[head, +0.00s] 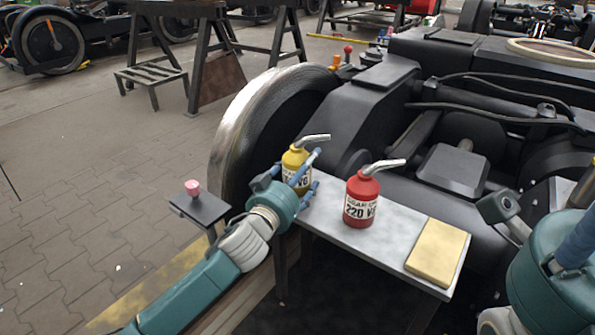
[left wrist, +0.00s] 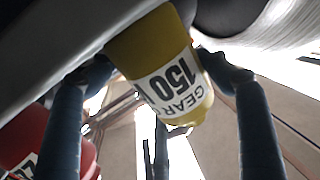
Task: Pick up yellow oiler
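The yellow oiler (head: 296,168) with a silver spout stands at the left end of a grey metal table (head: 330,214). My left gripper (head: 313,170) is at it, with one blue finger on each side. In the left wrist view the oiler (left wrist: 168,75), labelled 150, sits between the two spread fingers (left wrist: 150,66). The right-hand finger is close to its side; I cannot tell whether it touches. Part of the oiler's body is hidden behind the fingers in the head view. My right gripper (head: 500,207) is at the right edge, its fingertips not clearly seen.
A red oiler (head: 361,204) labelled 220 stands close to the right of the yellow one. A tan block (head: 437,252) lies at the table's right end. The wheel (head: 245,120) and dark bogie (head: 360,110) rise behind. A small stand with a pink knob (head: 193,189) is at left.

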